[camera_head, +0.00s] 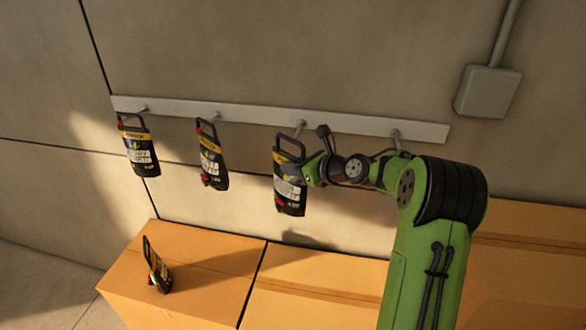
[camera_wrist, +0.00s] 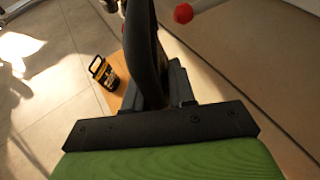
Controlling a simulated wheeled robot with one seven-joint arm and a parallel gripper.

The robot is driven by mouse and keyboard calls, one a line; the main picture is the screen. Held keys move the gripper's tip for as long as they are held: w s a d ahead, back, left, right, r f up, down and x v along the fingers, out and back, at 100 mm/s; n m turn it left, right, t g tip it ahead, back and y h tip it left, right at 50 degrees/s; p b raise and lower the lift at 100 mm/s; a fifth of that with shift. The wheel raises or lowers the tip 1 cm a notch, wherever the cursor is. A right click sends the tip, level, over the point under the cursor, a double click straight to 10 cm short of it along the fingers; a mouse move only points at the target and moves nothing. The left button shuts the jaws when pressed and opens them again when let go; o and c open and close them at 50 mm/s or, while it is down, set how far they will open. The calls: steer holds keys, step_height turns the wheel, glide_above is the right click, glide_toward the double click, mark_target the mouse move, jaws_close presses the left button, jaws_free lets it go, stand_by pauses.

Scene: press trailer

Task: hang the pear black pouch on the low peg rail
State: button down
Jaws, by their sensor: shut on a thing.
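Black pouches with loop handles and yellow-and-white labels show in the head view; the fruit on the labels is too small to tell. My gripper (camera_head: 296,172) is shut on the third black pouch (camera_head: 289,194), upright just in front of the peg rail (camera_head: 255,117). Its handle top is close to the third peg (camera_head: 300,124); I cannot tell whether the loop is over it. In the wrist view a dark edge (camera_wrist: 140,45), likely this pouch, rises between the fingers. Two other pouches hang at the first peg (camera_head: 138,148) and second peg (camera_head: 212,160).
Another black pouch (camera_head: 155,268) stands on the left cardboard box (camera_head: 205,262); it also shows in the wrist view (camera_wrist: 104,72). The fourth peg (camera_head: 396,138) is partly behind my arm. A grey wall box (camera_head: 487,92) with a conduit is at upper right.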

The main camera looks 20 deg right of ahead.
steer(key=shift+w+d+r+p, duration=0.15)
steer(key=shift+w+r+p, duration=0.1)
steer(key=shift+p, duration=0.15)
steer(key=shift+w+d+p, duration=0.2)
steer(key=shift+p, duration=0.1)
steer(key=shift+f, duration=0.1)
steer(key=w+d+p, duration=0.2)
steer(key=w+p, duration=0.1)
steer(key=w+d+p, duration=0.1)
steer(key=shift+w+p, duration=0.3)
stand_by(0.7)
steer(key=shift+w+d+f, duration=0.25)
steer(key=shift+w+f, duration=0.1)
steer(key=shift+f, duration=0.35)
stand_by(0.7)
stand_by(0.3)
